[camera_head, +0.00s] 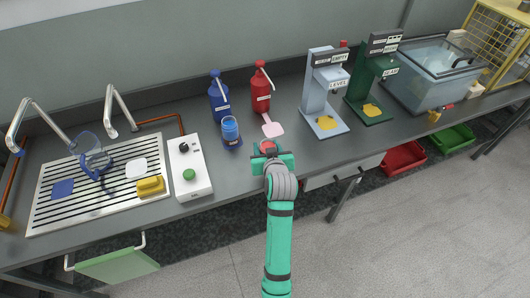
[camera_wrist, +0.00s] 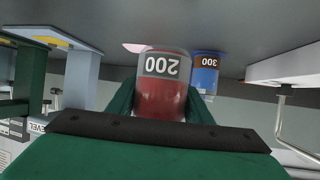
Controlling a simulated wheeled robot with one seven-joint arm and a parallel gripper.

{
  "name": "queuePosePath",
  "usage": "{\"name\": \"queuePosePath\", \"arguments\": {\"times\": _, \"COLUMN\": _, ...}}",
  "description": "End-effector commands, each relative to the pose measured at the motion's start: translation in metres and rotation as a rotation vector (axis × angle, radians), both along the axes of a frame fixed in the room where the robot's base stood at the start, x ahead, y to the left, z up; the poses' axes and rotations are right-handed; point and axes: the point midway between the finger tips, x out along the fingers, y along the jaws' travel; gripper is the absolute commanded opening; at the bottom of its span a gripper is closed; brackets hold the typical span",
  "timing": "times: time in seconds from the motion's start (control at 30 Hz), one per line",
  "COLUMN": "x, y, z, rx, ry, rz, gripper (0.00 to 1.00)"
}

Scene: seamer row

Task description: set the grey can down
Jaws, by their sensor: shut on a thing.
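The grey can (camera_wrist: 165,66) has a grey band with "200" on it and a red body. It shows upside down in the wrist view, its banded end toward the counter. My gripper (camera_wrist: 163,103) is shut on it, one finger at each side. In the head view my gripper (camera_head: 268,158) is at the counter's front edge, and only a bit of red shows between the jaws. I cannot tell whether the can touches the counter (camera_head: 325,160). A pink mat (camera_head: 273,129) lies just behind my gripper.
A blue can (camera_head: 230,131) with a "300" band stands behind and left of my gripper; it also shows in the wrist view (camera_wrist: 205,77). A white control box (camera_head: 190,168) is at the left.

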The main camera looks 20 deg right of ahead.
Motion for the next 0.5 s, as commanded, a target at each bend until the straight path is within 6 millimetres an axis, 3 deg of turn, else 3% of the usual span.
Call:
{"name": "queuePosePath", "arguments": {"times": 0.37, "x": 0.021, "y": -0.001, "z": -0.025, "rx": 0.000, "ry": 0.000, "rz": 0.004, "gripper": 0.18}}
{"name": "queuePosePath", "arguments": {"times": 0.5, "x": 0.020, "y": 0.000, "z": -0.045, "rx": 0.001, "ry": 0.001, "rz": 0.005, "gripper": 0.18}}
